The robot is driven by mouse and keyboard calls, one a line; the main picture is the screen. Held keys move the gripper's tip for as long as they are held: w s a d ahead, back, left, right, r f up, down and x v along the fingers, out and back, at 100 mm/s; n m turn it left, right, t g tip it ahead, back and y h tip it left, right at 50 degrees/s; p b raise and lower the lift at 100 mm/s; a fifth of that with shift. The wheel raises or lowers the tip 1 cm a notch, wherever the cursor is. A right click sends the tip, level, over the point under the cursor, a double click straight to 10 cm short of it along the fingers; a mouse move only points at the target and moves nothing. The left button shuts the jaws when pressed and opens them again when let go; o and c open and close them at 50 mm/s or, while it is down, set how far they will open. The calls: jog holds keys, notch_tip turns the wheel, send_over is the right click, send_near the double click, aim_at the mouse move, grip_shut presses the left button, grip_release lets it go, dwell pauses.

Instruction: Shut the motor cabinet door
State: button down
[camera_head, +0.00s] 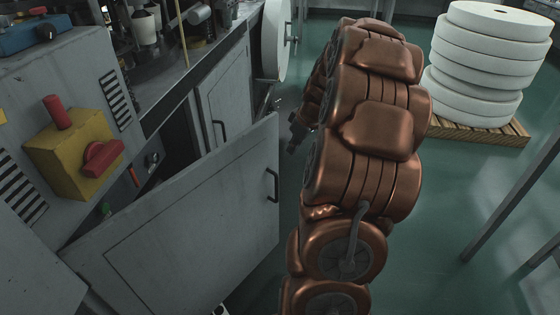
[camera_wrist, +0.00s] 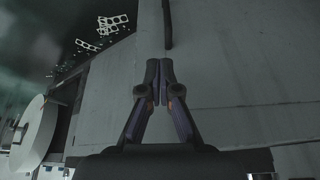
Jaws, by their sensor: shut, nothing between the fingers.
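The motor cabinet door (camera_head: 200,225) is a large grey panel standing open in the head view, with a dark bar handle (camera_head: 272,185) near its free edge. A dark gap shows behind its top edge. My gripper (camera_head: 294,145) is partly hidden by my copper arm, just beyond the door's free upper corner. In the wrist view my gripper (camera_wrist: 157,82) has its two fingertips together, with nothing between them. A grey panel with a dark bar handle (camera_wrist: 167,22) lies beyond the fingertips there. I cannot tell whether they touch it.
A second grey cabinet door (camera_head: 228,95) stands behind, under a cluttered bench. A yellow box with a red knob (camera_head: 75,155) sits on the grey cabinet at left. A white roll (camera_head: 275,40) is beyond. Stacked white discs (camera_head: 485,65) stand on a pallet at right. Green floor is open between.

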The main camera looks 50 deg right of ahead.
jog(key=w+d+f+p, duration=0.1)
jog(key=w+d+f, duration=0.1)
jog(key=w+f, duration=0.5)
jog(key=shift+f, duration=1.45)
jog(key=shift+w, duration=0.1)
